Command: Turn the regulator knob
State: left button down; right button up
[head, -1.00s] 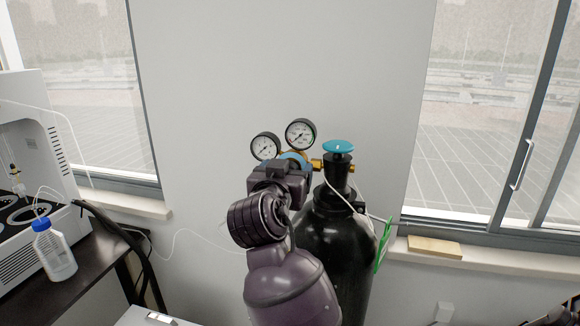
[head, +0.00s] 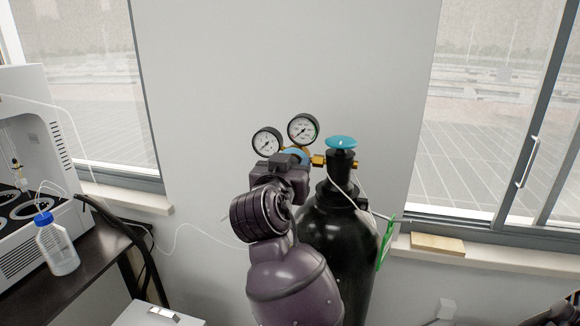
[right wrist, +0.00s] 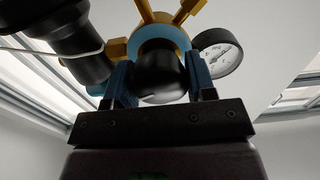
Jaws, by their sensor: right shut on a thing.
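The regulator has two round gauges (head: 302,129) and a light-blue collar (head: 293,155) in the head view. Its black rounded knob (right wrist: 162,76) shows in the right wrist view, in front of the blue collar. My right gripper (right wrist: 161,82) is shut on the knob, with one blue finger on each side. In the head view the right gripper (head: 289,160) covers the knob and part of the regulator. The black gas cylinder (head: 345,240) stands upright behind my right arm, with a teal handwheel (head: 341,142) on top. My left gripper is not in view.
A bench (head: 95,265) at the left carries a white instrument (head: 30,150) and a blue-capped bottle (head: 57,250). A white cable and a green tag (head: 385,243) hang by the cylinder. Windows and sills flank the wall. The wall above the gauges is clear.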

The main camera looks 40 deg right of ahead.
jog(key=n, duration=0.6)
jog(key=shift+w+a, duration=0.1)
jog(key=n, duration=0.6)
jog(key=shift+f+n, duration=0.1)
jog(key=shift+n, duration=0.3)
dwell(0.3)
jog(key=o, duration=0.9)
jog(key=shift+w, duration=0.1)
jog(key=shift+a+f, duration=0.1)
